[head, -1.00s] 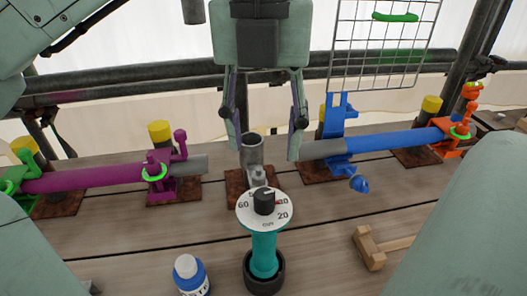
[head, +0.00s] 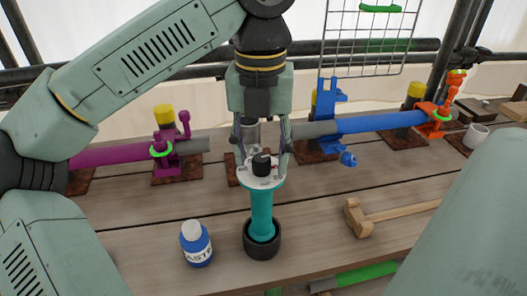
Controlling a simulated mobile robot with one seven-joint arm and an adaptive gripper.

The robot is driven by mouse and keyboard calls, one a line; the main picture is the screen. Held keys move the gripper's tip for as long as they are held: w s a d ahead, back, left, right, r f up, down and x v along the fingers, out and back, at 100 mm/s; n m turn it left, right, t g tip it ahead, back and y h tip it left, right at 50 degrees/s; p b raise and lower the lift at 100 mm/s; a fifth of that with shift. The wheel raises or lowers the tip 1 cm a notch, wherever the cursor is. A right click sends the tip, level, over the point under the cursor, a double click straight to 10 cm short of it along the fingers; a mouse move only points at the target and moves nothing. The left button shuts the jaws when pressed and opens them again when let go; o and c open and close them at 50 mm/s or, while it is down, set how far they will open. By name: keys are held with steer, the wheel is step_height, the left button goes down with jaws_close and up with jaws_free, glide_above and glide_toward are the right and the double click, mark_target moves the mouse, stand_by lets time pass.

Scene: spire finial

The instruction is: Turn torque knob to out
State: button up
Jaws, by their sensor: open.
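The torque knob (head: 262,164) is a small black cylinder on a white round dial (head: 248,180). The dial tops a teal post (head: 262,214) that stands in a black cup-like base (head: 262,240) on the bench. My gripper (head: 263,157) is open and points down, with one finger on each side of the knob in the picture. I cannot tell whether the fingers touch the knob. The dial's marks are too small and partly covered to read, and no "out" label can be made out.
A blue bottle with a white cap (head: 196,244) stands left of the post. A wooden mallet (head: 380,214) lies to the right. Behind are a purple pipe (head: 110,155), a blue pipe (head: 375,122) in clamps, and a wire grid (head: 367,45). Bare bench (head: 150,215) lies front left.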

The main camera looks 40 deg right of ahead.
steer(key=shift+f, duration=0.25)
jaws_close()
stand_by(0.5)
